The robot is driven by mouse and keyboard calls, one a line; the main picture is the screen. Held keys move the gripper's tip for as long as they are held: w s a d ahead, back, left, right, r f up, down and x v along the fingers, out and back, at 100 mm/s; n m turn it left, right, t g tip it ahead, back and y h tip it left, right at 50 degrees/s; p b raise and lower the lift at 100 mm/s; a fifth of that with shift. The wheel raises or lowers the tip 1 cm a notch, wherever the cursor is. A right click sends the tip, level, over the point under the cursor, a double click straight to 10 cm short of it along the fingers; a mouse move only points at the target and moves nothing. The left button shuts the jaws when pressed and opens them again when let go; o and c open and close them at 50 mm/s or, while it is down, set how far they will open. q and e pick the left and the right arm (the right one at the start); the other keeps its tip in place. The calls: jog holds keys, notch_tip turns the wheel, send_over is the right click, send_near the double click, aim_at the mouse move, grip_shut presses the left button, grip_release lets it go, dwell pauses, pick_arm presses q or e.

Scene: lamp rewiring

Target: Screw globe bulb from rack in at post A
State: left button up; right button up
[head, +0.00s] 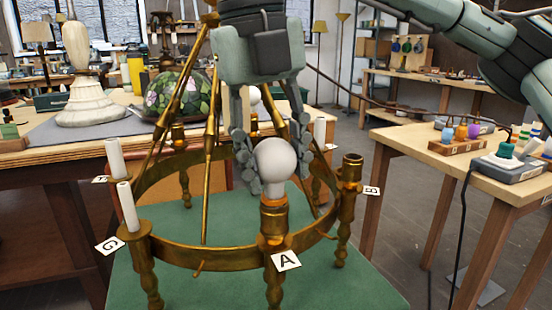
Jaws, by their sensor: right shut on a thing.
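The white globe bulb (276,165) stands upright at post A, directly over the brass socket (273,218). The card marked A (286,260) is on the chandelier ring (195,256) below the socket. My left gripper is out of view.
Post B (350,180) has an open brass cup. White candle sleeves (127,206) stand at left. Slanting brass rods (209,130) rise behind the bulb. The right table (426,146) holds a wooden block (456,147) with coloured pieces; a floral shade (178,100) is behind.

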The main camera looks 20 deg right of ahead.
jog(key=m, duration=0.3)
jog(key=shift+m, duration=0.3)
jog(key=m+g+b, duration=0.1)
jog(key=m, duration=0.3)
jog(key=shift+a, duration=0.15)
jog(key=o, duration=1.3)
jog(key=shift+c, duration=0.2)
